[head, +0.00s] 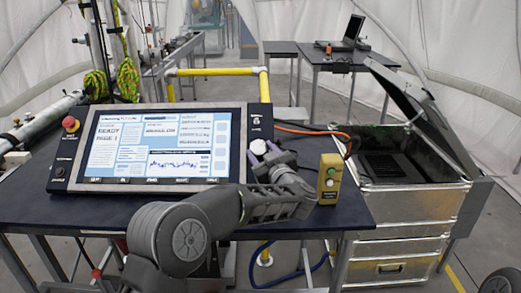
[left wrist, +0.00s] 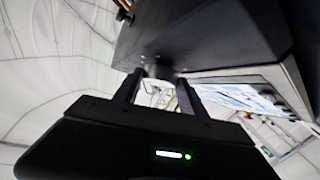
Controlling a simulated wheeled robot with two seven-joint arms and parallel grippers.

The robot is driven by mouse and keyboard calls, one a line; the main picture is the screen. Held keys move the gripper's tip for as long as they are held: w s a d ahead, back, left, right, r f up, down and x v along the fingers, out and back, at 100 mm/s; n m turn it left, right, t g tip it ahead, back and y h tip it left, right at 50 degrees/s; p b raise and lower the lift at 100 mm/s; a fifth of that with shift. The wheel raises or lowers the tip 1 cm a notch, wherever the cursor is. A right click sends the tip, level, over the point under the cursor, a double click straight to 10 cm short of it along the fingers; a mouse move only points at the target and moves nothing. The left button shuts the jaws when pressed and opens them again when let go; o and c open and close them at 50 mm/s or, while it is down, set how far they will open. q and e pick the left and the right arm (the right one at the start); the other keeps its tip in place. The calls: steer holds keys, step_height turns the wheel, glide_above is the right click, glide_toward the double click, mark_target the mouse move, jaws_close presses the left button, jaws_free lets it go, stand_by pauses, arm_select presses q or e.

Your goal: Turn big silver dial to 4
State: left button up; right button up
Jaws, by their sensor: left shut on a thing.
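The big silver dial (head: 258,147) is on the right side strip of the console (head: 70,150), beside its screen (head: 155,146). A small readout above the dial appears to show 6. My left gripper (head: 268,158) reaches the dial from the front right, with its fingers shut around it. In the left wrist view, the two fingers (left wrist: 160,84) close in on the dial (left wrist: 160,71) at the dark console housing. The fingers hide part of the dial, so its pointer cannot be read. My right gripper is in neither view.
A yellow button box (head: 330,178) stands on the dark table (head: 360,216) just right of my gripper. An orange cable (head: 305,130) runs behind it. An open silver case (head: 400,197) stands at the right. A red button (head: 70,124) is on the console's left side.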

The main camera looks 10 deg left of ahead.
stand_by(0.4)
arm_select(q)
steer(key=o, duration=1.4)
steer(key=shift+c, duration=0.2)
steer(key=shift+d, duration=0.1)
steer(key=b+v, duration=0.1)
steer(key=v, duration=0.6)
steer(key=shift+s+d, duration=0.2)
steer(key=shift+s, duration=0.05)
